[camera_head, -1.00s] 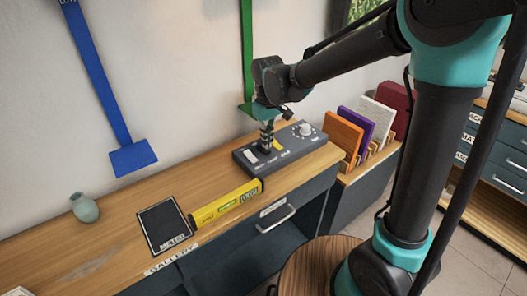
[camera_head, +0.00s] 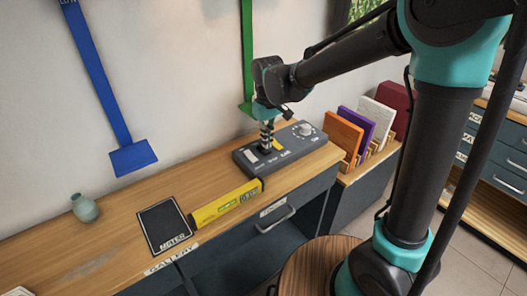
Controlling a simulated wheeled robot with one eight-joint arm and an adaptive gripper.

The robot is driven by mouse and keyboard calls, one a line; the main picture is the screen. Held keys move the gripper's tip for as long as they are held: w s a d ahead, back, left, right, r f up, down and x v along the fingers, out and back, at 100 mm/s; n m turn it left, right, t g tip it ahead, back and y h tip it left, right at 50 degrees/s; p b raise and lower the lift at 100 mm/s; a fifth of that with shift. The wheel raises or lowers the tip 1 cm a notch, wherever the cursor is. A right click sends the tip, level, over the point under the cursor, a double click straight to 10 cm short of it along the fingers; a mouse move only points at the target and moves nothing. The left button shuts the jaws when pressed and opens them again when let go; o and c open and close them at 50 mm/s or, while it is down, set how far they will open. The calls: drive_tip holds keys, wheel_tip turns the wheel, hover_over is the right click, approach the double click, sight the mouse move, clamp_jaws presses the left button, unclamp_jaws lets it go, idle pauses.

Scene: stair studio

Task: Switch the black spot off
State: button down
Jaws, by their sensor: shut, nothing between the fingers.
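A dark grey control box (camera_head: 290,157) sits on the wooden desk, with a white rocker switch (camera_head: 251,155) at its left, a yellow part near its middle and a round pale knob (camera_head: 305,130) at its right. Small labels run along its front and are too small to read. My gripper (camera_head: 267,150) is shut and empty, pointing down at the left-middle part of the box. Its fingertips are at or just above the box top; I cannot tell if they touch it. They hide part of the controls there. I cannot make out a black spot lamp.
A yellow level (camera_head: 226,203), a black mat labelled METER (camera_head: 165,228) and a small green vase (camera_head: 85,207) are on the desk (camera_head: 120,237). Blue (camera_head: 108,95) and green (camera_head: 247,50) strips hang on the wall. Coloured panels (camera_head: 344,137) stand in a rack at right.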

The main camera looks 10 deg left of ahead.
sight(267, 152)
drive_tip(key=shift+f, duration=1.2)
idle(0.8)
drive_tip(key=shift+r, duration=3.5)
drive_tip(key=s+d+f+m+t, duration=0.1)
drive_tip(key=s+d+f+m, duration=0.2)
drive_tip(key=d, duration=0.8)
drive_tip(key=s+d+f+m+t, duration=0.1)
drive_tip(key=s+d+f+m, duration=0.2)
drive_tip(key=d, duration=0.8)
drive_tip(key=s+d+f+m+t, duration=0.2)
drive_tip(key=d+f, duration=0.4)
drive_tip(key=d, duration=0.4)
drive_tip(key=shift+s+d+m, duration=0.4)
drive_tip(key=shift+s+m, duration=0.4)
drive_tip(key=shift+s, duration=0.45)
